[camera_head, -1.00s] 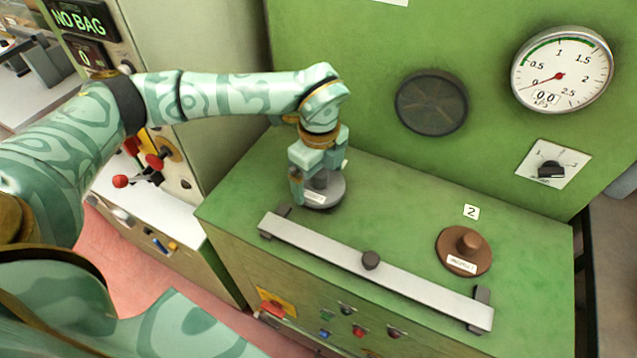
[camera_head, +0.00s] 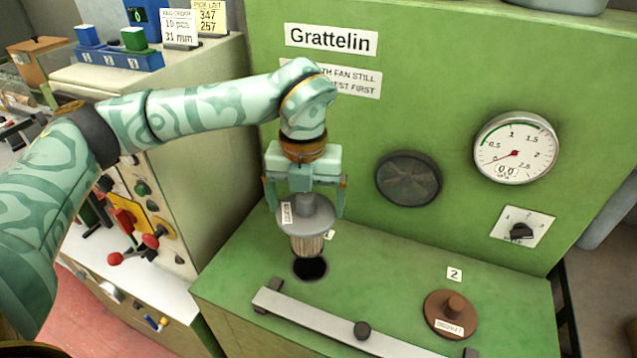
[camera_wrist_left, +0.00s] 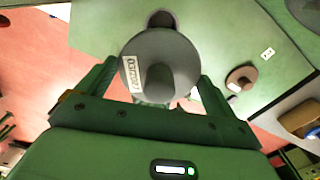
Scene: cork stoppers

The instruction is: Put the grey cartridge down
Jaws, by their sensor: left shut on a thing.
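The grey cartridge (camera_head: 308,219) has a round grey cap with a knob, a white label and a pleated tan body below. My left gripper (camera_head: 306,199) is shut on its knob and holds it upright above the green bench. A dark round hole (camera_head: 310,268) in the bench top lies just below the cartridge, with a visible gap. In the left wrist view the cap (camera_wrist_left: 160,65) fills the space between the fingers, and the hole (camera_wrist_left: 162,20) shows beyond it. My right gripper is not in view.
A brown cap with a knob (camera_head: 451,314) sits on the bench beside the number 2 tag. A grey metal bar (camera_head: 330,322) runs along the front of the bench top. The green back panel (camera_head: 400,120) carries a gauge (camera_head: 515,148) and a dark round vent (camera_head: 408,179).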

